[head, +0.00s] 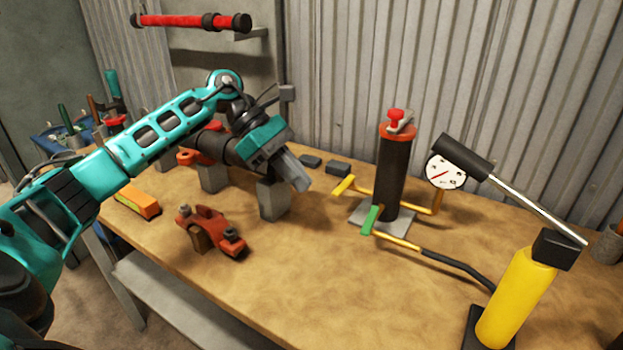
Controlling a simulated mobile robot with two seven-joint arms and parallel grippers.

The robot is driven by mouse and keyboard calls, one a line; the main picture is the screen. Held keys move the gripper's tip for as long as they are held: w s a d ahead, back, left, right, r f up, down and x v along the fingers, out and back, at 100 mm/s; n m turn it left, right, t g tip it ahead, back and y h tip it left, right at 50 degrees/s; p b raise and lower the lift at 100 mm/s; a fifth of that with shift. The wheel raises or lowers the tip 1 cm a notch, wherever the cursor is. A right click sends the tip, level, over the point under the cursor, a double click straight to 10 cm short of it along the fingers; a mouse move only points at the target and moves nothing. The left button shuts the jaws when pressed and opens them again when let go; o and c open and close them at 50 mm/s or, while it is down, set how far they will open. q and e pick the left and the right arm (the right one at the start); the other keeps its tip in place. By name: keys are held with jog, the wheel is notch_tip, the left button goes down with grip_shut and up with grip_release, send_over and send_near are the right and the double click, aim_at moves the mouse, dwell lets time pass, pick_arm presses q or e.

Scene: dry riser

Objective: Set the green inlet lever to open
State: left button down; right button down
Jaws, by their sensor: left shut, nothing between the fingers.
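The green inlet lever (371,220) is on the yellow pipe low at the front of the black riser column (390,175). It stands tilted up from the pipe; I cannot tell its exact setting. My left gripper (301,182) is shut and empty, left of the riser and apart from the lever. It hangs above and in front of a grey block on the bench. My right gripper is not in view.
A yellow lever (343,186) sits left of the column, a pressure gauge (445,172) right. A yellow pump (517,298) with a long handle (530,208) stands front right. The bench's front middle is clear.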

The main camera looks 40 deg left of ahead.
aim_at(370, 223)
pick_arm(q)
jog(key=x, duration=0.7)
jog(key=shift+d+f+p, duration=0.15)
jog(key=shift+d+p, duration=0.15)
jog(key=shift+p, duration=0.05)
jog(key=shift+w+d+p, duration=0.15)
jog(key=shift+d+p, duration=0.05)
jog(key=shift+d, duration=0.4)
jog(key=shift+w+d+p, duration=0.15)
jog(key=shift+d, duration=0.5)
jog(key=shift+w+d+f, duration=0.1)
jog(key=shift+w+d, duration=0.1)
jog(key=shift+d, duration=0.55)
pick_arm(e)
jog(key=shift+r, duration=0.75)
